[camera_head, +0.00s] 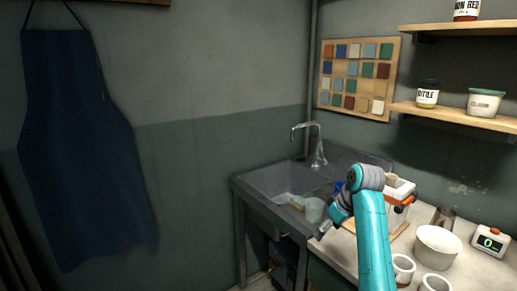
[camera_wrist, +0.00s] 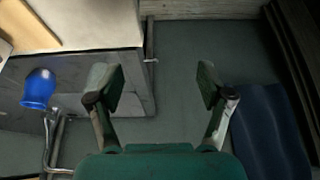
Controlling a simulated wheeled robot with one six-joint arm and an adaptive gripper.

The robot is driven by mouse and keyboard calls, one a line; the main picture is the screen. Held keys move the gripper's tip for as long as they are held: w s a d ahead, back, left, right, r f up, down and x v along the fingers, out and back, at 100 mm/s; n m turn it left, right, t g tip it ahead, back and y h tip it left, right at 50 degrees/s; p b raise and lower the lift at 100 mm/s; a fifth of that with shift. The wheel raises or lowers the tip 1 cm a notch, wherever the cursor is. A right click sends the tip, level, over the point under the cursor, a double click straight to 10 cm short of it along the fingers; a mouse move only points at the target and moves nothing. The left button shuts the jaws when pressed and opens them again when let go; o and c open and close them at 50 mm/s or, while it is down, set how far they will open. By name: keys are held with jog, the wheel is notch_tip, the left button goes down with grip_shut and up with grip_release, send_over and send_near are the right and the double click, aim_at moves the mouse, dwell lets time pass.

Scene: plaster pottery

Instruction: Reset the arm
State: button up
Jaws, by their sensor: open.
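My gripper (camera_wrist: 156,88) is open and empty in the wrist view, its two fingers spread apart with grey floor or wall behind them. In the head view my teal arm rises at the lower right, in front of the worktop; the gripper itself is hard to make out there. Nothing is between the fingers.
A grey sink (camera_head: 285,182) with a faucet (camera_head: 319,145) stands in the corner. The worktop (camera_head: 340,250) holds a white bowl (camera_head: 438,246), white mugs (camera_head: 402,268), a metal cup (camera_head: 443,217) and a scale (camera_head: 490,241). A blue object (camera_wrist: 39,88) shows at left. A blue apron (camera_head: 80,140) hangs left.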

jog(key=s+a+f+m+t, duration=0.1)
jog(key=s+f, duration=0.3)
jog(key=f, duration=0.7)
jog(key=s+a+f+m+t, duration=0.1)
jog(key=s+f, duration=0.4)
jog(key=f, duration=0.6)
jog(key=s+f+m+t+h, duration=0.1)
jog(key=s+f+t, duration=0.1)
jog(key=s+f, duration=0.5)
jog(key=s+f+m+t+h, duration=0.15)
jog(key=s+f, duration=0.35)
jog(key=s, duration=0.5)
jog(key=s+r+m+t, duration=0.2)
jog(key=s+r+t, duration=0.1)
jog(key=s, duration=1.9)
jog(key=s+r+t, duration=0.2)
jog(key=s+r, duration=1.3)
jog(key=r, duration=0.2)
jog(key=shift+s+a+m, duration=0.35)
